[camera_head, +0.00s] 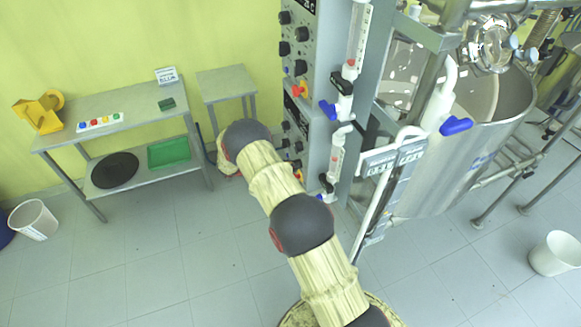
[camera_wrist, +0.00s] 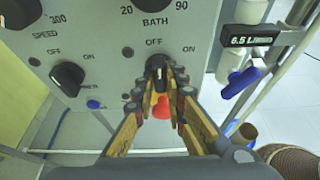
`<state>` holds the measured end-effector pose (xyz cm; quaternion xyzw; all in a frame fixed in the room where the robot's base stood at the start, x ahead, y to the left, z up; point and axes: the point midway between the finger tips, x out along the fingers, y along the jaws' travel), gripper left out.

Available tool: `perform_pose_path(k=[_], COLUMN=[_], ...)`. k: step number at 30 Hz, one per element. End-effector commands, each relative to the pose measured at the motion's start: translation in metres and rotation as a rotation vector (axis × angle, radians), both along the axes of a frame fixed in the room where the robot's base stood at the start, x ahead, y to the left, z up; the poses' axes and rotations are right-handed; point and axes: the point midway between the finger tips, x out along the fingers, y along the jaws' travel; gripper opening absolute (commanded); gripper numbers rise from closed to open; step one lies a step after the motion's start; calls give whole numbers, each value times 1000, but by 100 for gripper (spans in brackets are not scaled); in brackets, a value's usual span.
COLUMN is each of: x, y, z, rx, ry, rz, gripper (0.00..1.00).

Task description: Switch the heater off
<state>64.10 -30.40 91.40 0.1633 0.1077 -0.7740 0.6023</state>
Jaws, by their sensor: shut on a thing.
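In the wrist view, my gripper (camera_wrist: 160,82) is shut on a black switch knob (camera_wrist: 157,66) on the grey control panel (camera_wrist: 108,25). The knob sits below the BATH label, with OFF and ON printed above it. Its grip looks about upright, its top close to the OFF word; its pointer mark is too small to read. The fingers hide the knob's sides. In the head view, my gripper is hidden behind my arm, and the tall grey control panel (camera_head: 309,60) stands just right of the arm.
Another OFF/ON knob (camera_wrist: 67,78) is left of my gripper. A red part (camera_wrist: 161,106) shows between the fingers, below the knob. A blue-handled valve (camera_wrist: 240,82) and a display (camera_wrist: 249,36) are close at right. A steel table (camera_head: 95,110) stands at left.

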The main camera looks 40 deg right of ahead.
Motion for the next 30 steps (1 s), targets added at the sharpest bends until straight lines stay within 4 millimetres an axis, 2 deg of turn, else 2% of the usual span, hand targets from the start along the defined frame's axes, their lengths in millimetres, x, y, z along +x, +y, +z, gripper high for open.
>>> perform_pose_path(k=[18,19,28,30], x=[0,0,0,0], y=[-1,-1,-1,-1], z=[1,1,0,0], rx=[9,9,9,10], ry=[44,44,44,44], rz=[0,0,0,0], gripper=[0,13,30,31])
